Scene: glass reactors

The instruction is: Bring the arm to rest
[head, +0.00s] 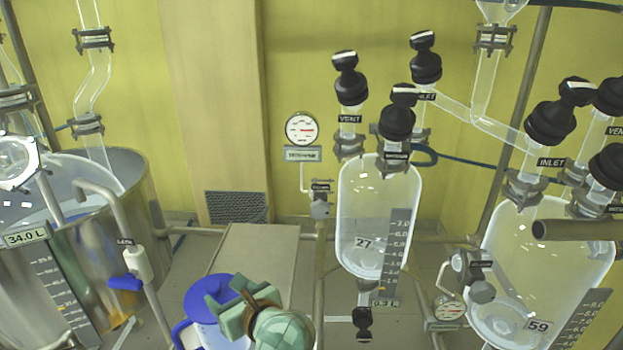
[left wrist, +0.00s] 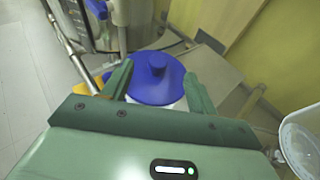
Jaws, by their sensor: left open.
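My left gripper (head: 222,297) is green and reaches in at the bottom centre of the head view. It is open, over a container with a round blue lid (head: 203,294) and a blue handle at its left. Nothing is seen clamped in the jaws. I cannot tell whether the fingers touch the lid. The right gripper is not in view.
A grey bench (head: 262,255) is behind the gripper. A glass vessel marked 27 (head: 375,205) hangs to the right, with a larger one marked 59 (head: 540,265) beyond. A steel tank (head: 140,190) and a pipe with a blue-handled valve (head: 135,265) are at left.

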